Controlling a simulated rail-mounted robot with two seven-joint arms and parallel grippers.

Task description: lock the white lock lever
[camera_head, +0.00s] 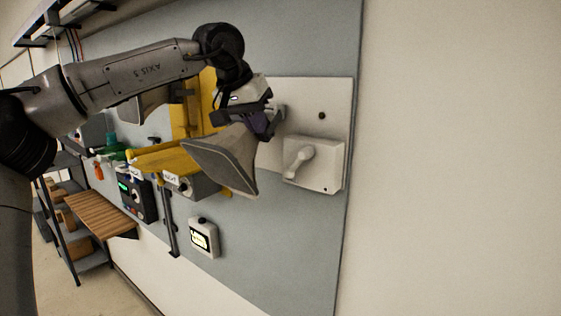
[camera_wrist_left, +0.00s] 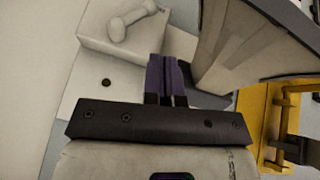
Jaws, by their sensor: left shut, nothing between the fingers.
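The white lock lever (camera_head: 298,161) sits on a white box (camera_head: 328,172) fixed to a pale plate (camera_head: 335,98) on the grey wall panel. The lever also shows in the left wrist view (camera_wrist_left: 130,22) at the top, on its white box (camera_wrist_left: 170,38). Its handle slants, with a round knob at one end. My left gripper (camera_head: 268,125) is above and left of the lever, apart from it, beside the grey horn. Its purple fingers (camera_wrist_left: 164,78) are shut with nothing between them. My right gripper is not in view.
A grey horn (camera_head: 225,158) hangs close to my left gripper, left of the lever box. Yellow brackets (camera_head: 155,160) are behind it. Bare wall lies to the right.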

